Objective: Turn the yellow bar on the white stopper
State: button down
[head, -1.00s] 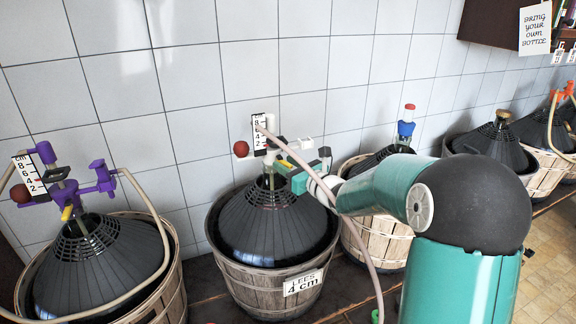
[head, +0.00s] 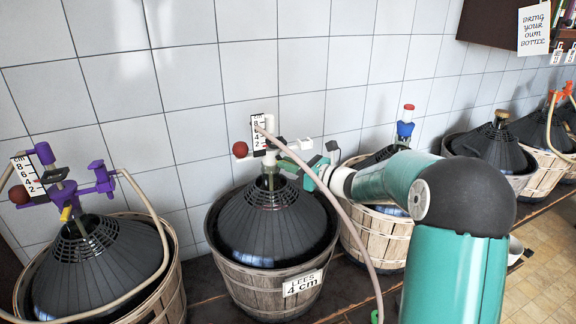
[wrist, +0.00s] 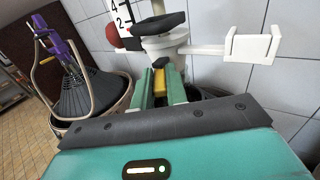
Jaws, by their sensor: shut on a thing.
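The white stopper (wrist: 165,45) sits in the neck of the middle black demijohn (head: 272,220). In the wrist view the yellow bar (wrist: 160,79) lies between the green fingers of my gripper (wrist: 162,88), which is shut on it. In the head view my gripper (head: 292,162) reaches the stopper from the right, and the yellow bar is hidden there. A white arm with a bracket (wrist: 252,45) sticks out to the right of the stopper. A red ball (head: 239,149) and a scale card (head: 258,132) are beside and above it.
A pale hose (head: 345,215) runs from the stopper down in front of my arm. A purple-fitted demijohn (head: 100,262) stands at the left, with its own yellow piece (head: 66,213). More basketed demijohns stand at the right. The tiled wall (head: 185,100) is close behind.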

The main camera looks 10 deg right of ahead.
jog(key=shift+w+d+n+g+y, duration=0.2)
jog(key=shift+n+g+y, duration=0.6)
jog(key=shift+g, duration=0.35)
jog(key=shift+w+d+n+g+y, duration=0.1)
jog(key=shift+w+n+g+y, duration=0.15)
jog(key=shift+n+g+y, duration=0.6)
jog(key=shift+w+d+n+g+y, duration=0.2)
jog(key=shift+n+g+y, duration=0.25)
jog(key=shift+n+g, duration=0.8)
jog(key=shift+a+g, duration=0.1)
jog(key=shift+g, duration=0.25)
jog(key=c, duration=1.4)
grip_release()
jog(key=v, duration=1.3)
jog(key=shift+d, duration=0.4)
jog(key=shift+s, duration=0.1)
